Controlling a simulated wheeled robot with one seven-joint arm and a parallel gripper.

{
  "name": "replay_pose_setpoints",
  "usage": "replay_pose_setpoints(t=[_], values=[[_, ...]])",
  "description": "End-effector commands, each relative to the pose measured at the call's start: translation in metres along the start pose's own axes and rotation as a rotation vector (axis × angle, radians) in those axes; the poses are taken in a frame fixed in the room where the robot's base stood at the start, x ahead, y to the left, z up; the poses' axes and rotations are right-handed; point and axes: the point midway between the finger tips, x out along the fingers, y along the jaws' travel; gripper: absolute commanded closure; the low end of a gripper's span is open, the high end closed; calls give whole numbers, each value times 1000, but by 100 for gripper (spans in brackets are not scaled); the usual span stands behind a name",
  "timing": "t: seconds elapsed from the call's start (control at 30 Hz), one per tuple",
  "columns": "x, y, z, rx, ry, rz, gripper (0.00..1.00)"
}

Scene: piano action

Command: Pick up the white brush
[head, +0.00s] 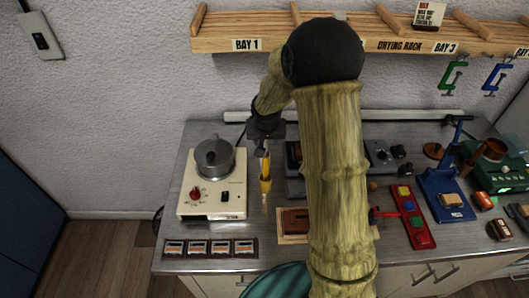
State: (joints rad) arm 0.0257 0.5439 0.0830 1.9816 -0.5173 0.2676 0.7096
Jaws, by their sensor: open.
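My gripper (264,147) is dark and points down over the left part of the metal workbench (180,232), just right of a white hot plate. Its jaws are open. Directly below it is a slim yellow thing (265,178) with a paler lower end; it looks upright. I cannot tell whether it touches the jaws or whether it is a brush. I cannot make out a white brush for certain. My arm hides much of the middle of the bench.
The white hot plate (232,195) carries a metal pot (214,155). A strip of small tiles (209,248) lies at the front left. A wooden rack (225,32) hangs above. Right of my arm are a red bar with coloured buttons (409,215) and a blue stand (446,190).

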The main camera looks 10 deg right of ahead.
Motion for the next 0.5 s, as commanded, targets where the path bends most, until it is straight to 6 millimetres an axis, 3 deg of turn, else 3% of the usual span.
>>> replay_pose_setpoints(t=[0.5], values=[[12,-1,0,-1,-2,1,56]])
